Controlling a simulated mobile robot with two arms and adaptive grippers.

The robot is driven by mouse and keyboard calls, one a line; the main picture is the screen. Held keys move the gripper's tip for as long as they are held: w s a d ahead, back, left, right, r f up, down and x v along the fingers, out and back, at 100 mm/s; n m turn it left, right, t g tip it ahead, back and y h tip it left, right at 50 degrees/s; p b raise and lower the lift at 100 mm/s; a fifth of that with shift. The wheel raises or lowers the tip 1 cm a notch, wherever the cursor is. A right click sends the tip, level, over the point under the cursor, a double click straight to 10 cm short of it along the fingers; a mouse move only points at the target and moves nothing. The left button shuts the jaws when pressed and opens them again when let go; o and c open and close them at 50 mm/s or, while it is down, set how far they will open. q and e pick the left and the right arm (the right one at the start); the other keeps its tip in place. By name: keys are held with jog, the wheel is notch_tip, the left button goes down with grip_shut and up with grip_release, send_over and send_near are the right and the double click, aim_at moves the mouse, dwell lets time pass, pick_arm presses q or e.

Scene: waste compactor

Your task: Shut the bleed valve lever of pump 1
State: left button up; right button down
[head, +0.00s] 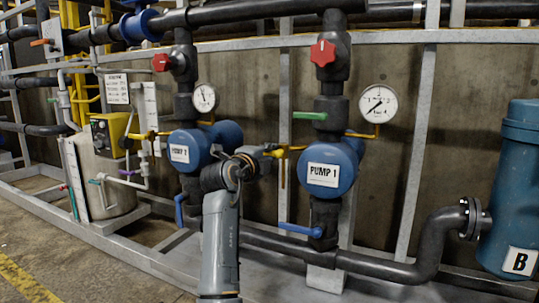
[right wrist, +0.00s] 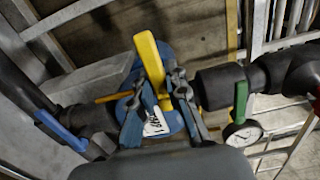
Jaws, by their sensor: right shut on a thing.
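Pump 1 is a blue round body with a white label (head: 323,175) in the head view. The pump's label (right wrist: 155,122) shows behind the fingers. The fingers hide part of the lever. My left gripper is not in view.
Pump 2 (head: 180,153) stands close on the left. Around pump 1 are a green lever (head: 310,116), a pressure gauge (head: 378,104), a red knob (head: 323,53) and a blue lever (head: 299,230). A grey upright (head: 419,130) stands right of pump 1.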

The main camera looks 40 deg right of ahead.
jog(key=c, duration=1.3)
grip_release()
jog(key=shift+a, duration=0.15)
jog(key=v, duration=1.1)
jog(key=shift+s+a, duration=0.25)
jog(key=shift+w, duration=0.1)
